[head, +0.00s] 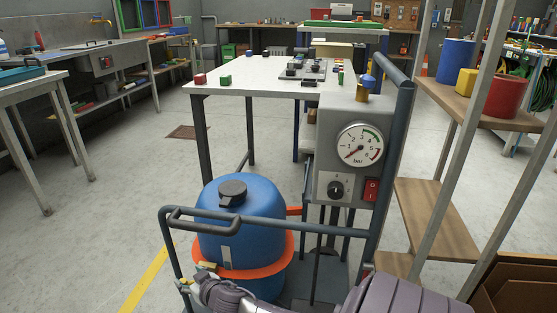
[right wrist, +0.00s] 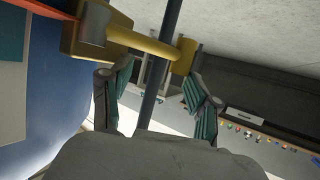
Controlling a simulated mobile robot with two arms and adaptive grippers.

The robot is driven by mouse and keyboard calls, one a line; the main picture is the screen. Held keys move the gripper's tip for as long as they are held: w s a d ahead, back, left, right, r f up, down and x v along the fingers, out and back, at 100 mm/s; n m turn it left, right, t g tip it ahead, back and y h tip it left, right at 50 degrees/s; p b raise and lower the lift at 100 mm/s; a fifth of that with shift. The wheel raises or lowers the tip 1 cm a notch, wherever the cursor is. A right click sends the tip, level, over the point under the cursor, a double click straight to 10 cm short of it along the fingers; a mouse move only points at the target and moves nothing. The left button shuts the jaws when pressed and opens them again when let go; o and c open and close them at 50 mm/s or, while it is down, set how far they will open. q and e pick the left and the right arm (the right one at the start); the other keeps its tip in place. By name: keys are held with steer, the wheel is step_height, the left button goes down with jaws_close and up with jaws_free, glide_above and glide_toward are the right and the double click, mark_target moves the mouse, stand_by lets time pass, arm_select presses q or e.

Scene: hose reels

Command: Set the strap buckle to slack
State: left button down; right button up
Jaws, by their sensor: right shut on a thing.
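The strap buckle (head: 207,266) is a small yellow part at the front left of an orange strap (head: 240,272) around a blue tank (head: 240,225). In the right wrist view the buckle (right wrist: 140,42) shows a yellow lever with a thick end, close beyond the fingertips. My right gripper (head: 197,281) reaches in from the bottom right and is at the buckle. In the right wrist view its fingers (right wrist: 160,72) are on either side of the lever end, shut on the buckle lever. The exact contact is partly hidden. My left gripper is out of view.
A dark cart rail (head: 270,228) runs around the tank close to my right gripper; its bar (right wrist: 163,70) crosses behind the fingers. A grey panel with a gauge (head: 360,145) stands at the right. A shelf (head: 435,220) is farther right.

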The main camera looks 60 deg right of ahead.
steer(key=d+r+p+v, duration=0.1)
steer(key=d+p+v, duration=0.15)
steer(key=v, duration=0.65)
steer(key=s+a+f+n+g+p, duration=0.1)
steer(key=s+a+f+g+p, duration=0.1)
steer(key=s+f+p, duration=0.3)
steer(key=s+a+f+n+g+y+p, duration=0.1)
steer(key=s+a+f+g+p, duration=0.2)
steer(key=s+p, duration=0.6)
steer(key=s+a+f+n+g+p, duration=0.1)
steer(key=s+a+f+g+p, duration=0.2)
steer(key=s+f+p, duration=0.3)
steer(key=s+g+p, duration=0.1)
steer(key=s, duration=0.4)
steer(key=shift+s+f+y, duration=0.3)
steer(key=shift+f+y, duration=0.1)
